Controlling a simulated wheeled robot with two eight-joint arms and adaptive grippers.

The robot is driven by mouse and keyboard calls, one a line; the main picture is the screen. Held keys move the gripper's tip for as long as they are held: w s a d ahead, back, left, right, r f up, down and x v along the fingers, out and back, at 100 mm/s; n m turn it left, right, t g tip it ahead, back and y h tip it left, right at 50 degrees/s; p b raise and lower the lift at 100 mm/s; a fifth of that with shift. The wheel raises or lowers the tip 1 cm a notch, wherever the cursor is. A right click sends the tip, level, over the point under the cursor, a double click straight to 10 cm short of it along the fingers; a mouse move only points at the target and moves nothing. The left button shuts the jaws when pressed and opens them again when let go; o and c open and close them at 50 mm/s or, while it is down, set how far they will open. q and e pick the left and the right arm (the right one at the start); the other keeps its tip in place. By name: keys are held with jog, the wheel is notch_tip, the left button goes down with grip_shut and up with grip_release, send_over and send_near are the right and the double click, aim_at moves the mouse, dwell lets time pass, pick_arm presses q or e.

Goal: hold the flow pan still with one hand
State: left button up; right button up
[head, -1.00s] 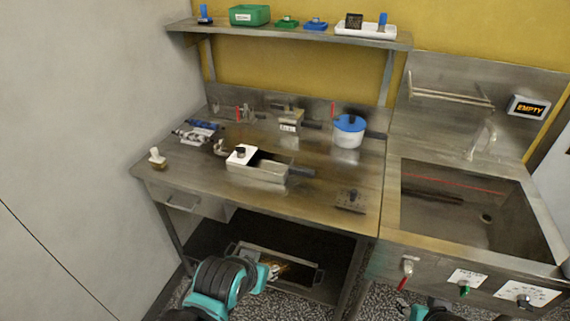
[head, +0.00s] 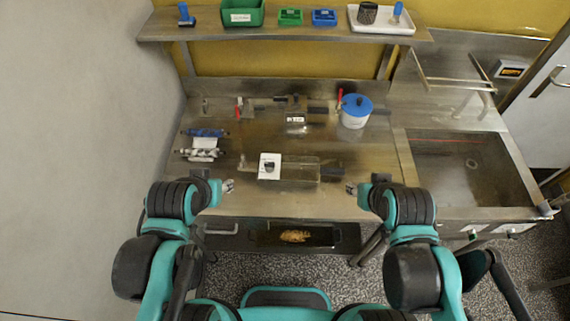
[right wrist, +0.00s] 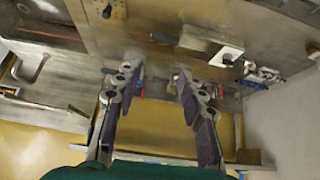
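The flow pan appears to be the rectangular metal pan (head: 298,168) on the middle of the steel table. It has a white plate with a dark knob (head: 269,166) at its left end and a dark handle (head: 332,173) on its right. The pan also shows in the right wrist view (right wrist: 198,41). My left gripper (head: 229,186) is at the table's front edge, left of the pan and apart from it; its fingers are too small to judge. My right gripper (head: 351,188) is right of the pan, close to the handle. In the right wrist view (right wrist: 155,95) its fingers are spread and empty.
A blue-lidded pot (head: 355,111) stands at the back right of the table (head: 225,145). Rollers (head: 203,144) lie at the left, and a labelled metal block (head: 296,123) is behind the pan. A sink (head: 465,170) adjoins on the right. A shelf (head: 290,35) hangs above the back.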

jog(key=shift+s+d+f, duration=0.1)
jog(key=shift+d+f, duration=0.05)
jog(key=shift+o, duration=1.3)
jog(key=o, duration=1)
jog(key=shift+w+a+r+n, duration=0.2)
jog(key=shift+w+n, duration=0.1)
jog(key=shift+w, duration=0.1)
jog(key=shift+o, duration=0.7)
jog(key=w+a+n+g, duration=0.1)
jog(key=w+a+n, duration=0.1)
jog(key=w+n, duration=0.2)
jog(key=shift+w+r+g, duration=0.4)
jog(key=shift+w, duration=0.55)
jog(key=n+g, duration=0.5)
jog(key=n, duration=0.8)
send_over(302, 174)
notch_tip(302, 174, down, 17)
notch_tip(302, 174, down, 11)
jog(key=shift+d+r, duration=0.1)
